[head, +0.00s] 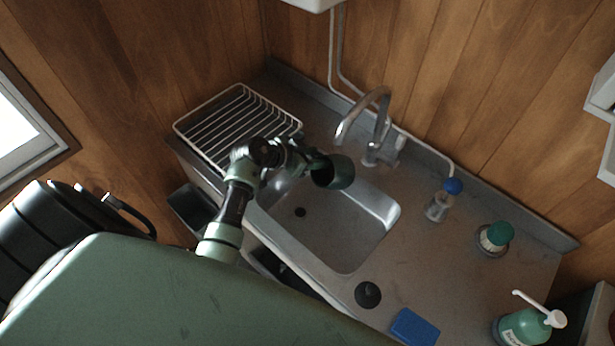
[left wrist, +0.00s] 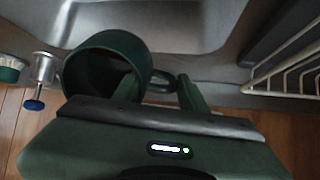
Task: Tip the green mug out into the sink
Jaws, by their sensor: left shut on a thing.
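The green mug (head: 343,173) is held over the sink (head: 345,245), near its back edge and just below the tap's spout. It is tilted on its side, its dark mouth facing left in the head view. The mug also shows in the left wrist view (left wrist: 106,45), its mouth towards the camera; a brownish patch shows inside, and I cannot tell if it is liquid. My left gripper (head: 308,163) is shut on the mug's handle, which sits between the fingers in the left wrist view (left wrist: 158,88). The visible sink floor looks empty apart from the drain. My right gripper is out of view.
A wire dish rack (head: 215,112) stands left of the sink, and the tap (head: 378,125) behind it. A blue-topped dispenser (head: 438,208), green-topped pot (head: 495,238), soap bottle (head: 525,328), blue sponge (head: 414,328) and black disc (head: 367,294) are on the counter.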

